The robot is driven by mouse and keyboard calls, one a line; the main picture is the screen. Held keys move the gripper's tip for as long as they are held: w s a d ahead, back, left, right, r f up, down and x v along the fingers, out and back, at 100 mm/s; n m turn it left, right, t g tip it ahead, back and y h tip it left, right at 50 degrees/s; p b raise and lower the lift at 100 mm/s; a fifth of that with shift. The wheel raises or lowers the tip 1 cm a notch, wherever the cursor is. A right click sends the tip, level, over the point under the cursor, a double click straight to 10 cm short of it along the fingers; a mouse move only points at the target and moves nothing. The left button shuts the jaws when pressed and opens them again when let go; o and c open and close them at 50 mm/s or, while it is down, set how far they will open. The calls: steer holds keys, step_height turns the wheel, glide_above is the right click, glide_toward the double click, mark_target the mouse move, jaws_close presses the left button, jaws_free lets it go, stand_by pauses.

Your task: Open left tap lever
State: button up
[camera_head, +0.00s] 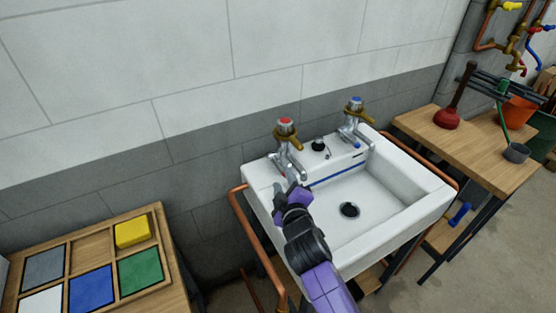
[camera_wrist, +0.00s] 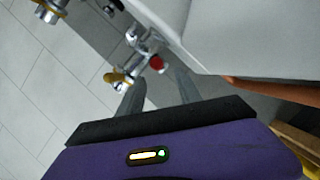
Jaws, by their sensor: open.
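The left tap (camera_head: 288,152) is chrome with a red cap and stands at the back left of the white sink (camera_head: 427,197). My gripper (camera_head: 293,184) is in front of and below the tap's lever, near the sink's left rim. In the wrist view my gripper (camera_wrist: 160,82) has its fingers apart with nothing between them. Contact with the tap cannot be told.
The right tap (camera_head: 354,121), with a blue cap, stands to the right. A black knob (camera_head: 318,145) sits between the taps. A copper pipe (camera_head: 254,237) runs down the sink's left side. A wooden tray (camera_head: 101,249) with coloured blocks is at left; a plunger (camera_head: 453,108) stands at right.

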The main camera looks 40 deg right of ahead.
mark_target(281, 168)
steer(key=shift+s+d+f, duration=0.1)
steer(key=shift+s+d, duration=0.15)
steer(key=shift+d, duration=0.05)
steer(key=shift+w+d, duration=0.15)
steer(key=shift+d, duration=0.05)
steer(key=x, duration=0.7)
steer(key=shift+w+f, duration=0.1)
steer(key=shift+f, duration=0.05)
jaws_close()
stand_by(1.0)
